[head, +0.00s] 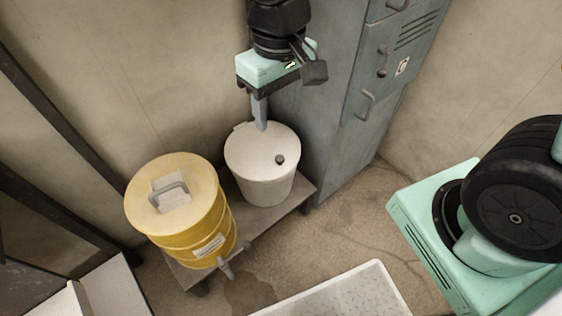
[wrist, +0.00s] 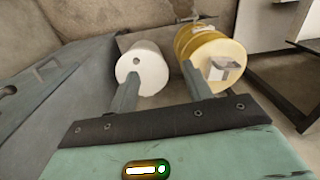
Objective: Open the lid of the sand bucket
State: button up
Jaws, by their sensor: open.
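A white bucket (head: 263,185) stands upright on a low platform, with its pale round lid (head: 255,152) on top and a small dark round knob or hole (head: 280,160) in the lid. I take it as the sand bucket, though no label shows. My gripper (head: 261,127) points down above the back part of the lid in the head view; I cannot tell the gap. In the wrist view my gripper (wrist: 160,82) has its two fingers apart with nothing held. The lid (wrist: 150,60) shows between and beyond them, the left finger overlapping its lower left edge.
A yellow drum (head: 190,232) with a handled lid and a tap stands left of the bucket on the same platform (head: 258,216). A grey locker (head: 345,120) rises close on the right. A white textured tray (head: 340,295) lies in front. Bare floor (head: 345,225) lies right of the platform.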

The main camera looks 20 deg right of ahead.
aim_at(280, 158)
jog(key=w+d+f+m+b, duration=0.3)
jog(key=w+f+b, duration=0.2)
jog(key=w+f, duration=0.4)
jog(key=w+d+f+m+b, duration=0.2)
jog(key=w+d+f+b, duration=0.4)
jog(key=f, duration=0.5)
jog(key=f+b, duration=0.1)
jog(key=f, duration=0.4)
jog(key=a+f+b, duration=0.1)
jog(key=f, duration=0.5)
jog(key=w+a+f+b, duration=0.1)
jog(key=f, duration=0.4)
jog(key=shift+w+f+b, duration=0.1)
jog(key=shift+f+b, duration=0.2)
jog(key=shift+b, duration=0.05)
jog(key=shift+r, duration=0.1)
grip_shut()
